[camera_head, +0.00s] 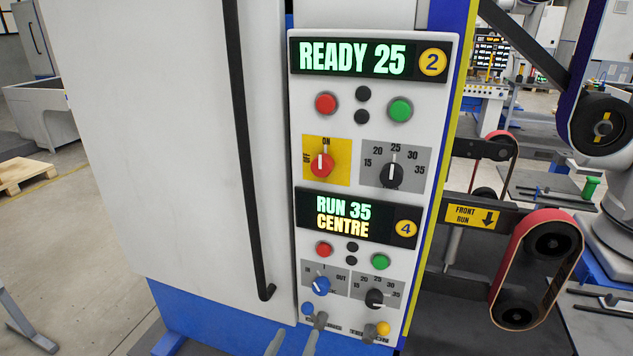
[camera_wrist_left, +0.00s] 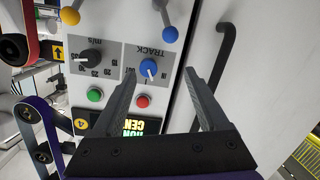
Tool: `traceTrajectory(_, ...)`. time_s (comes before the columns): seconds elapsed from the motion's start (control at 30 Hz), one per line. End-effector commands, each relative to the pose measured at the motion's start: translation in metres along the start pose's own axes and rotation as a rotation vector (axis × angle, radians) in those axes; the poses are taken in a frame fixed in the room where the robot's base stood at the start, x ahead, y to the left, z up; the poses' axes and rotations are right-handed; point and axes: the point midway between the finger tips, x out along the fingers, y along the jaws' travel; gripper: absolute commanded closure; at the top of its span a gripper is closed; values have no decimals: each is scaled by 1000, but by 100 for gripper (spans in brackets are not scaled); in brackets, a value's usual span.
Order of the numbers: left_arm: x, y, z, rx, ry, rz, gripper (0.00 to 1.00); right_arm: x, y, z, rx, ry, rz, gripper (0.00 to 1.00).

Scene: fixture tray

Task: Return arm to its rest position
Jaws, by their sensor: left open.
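My left gripper (camera_head: 292,340) shows at the bottom edge of the head view, with two grey fingers apart and nothing between them. Its fingers point up towards the lower part of a white control panel (camera_head: 292,150). In the left wrist view, which sees the panel upside down, the open fingers (camera_wrist_left: 158,76) frame the blue knob (camera_wrist_left: 150,70) and the red button (camera_wrist_left: 142,101). I cannot tell whether the fingertips touch the panel. The rest of my left arm is hidden below the head view. My right gripper is in neither view.
Levers with a blue ball (camera_head: 307,308) and a yellow ball (camera_head: 383,328) stick out low down. A long black handle (camera_head: 248,150) stands left. A belt (camera_head: 540,265) runs right.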

Motion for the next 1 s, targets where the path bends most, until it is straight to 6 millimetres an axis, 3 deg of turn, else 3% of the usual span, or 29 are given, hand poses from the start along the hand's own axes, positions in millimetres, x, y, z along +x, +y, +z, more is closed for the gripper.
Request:
traceTrajectory(0.2,-69,-70,58,80,-425,-206,23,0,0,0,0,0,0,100)
traceTrajectory(0.4,-153,-104,103,100,-773,-321,23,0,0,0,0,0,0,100)
traceTrajectory(0.53,-208,-113,125,90,-970,-369,23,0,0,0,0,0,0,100)
traceTrajectory(0.57,-215,-111,120,90,-991,-371,23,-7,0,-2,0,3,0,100)
traceTrajectory(0.6,-214,-105,103,93,-976,-366,23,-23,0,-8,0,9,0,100)
traceTrajectory(1.0,-220,-74,-10,100,-932,-362,23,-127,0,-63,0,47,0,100)
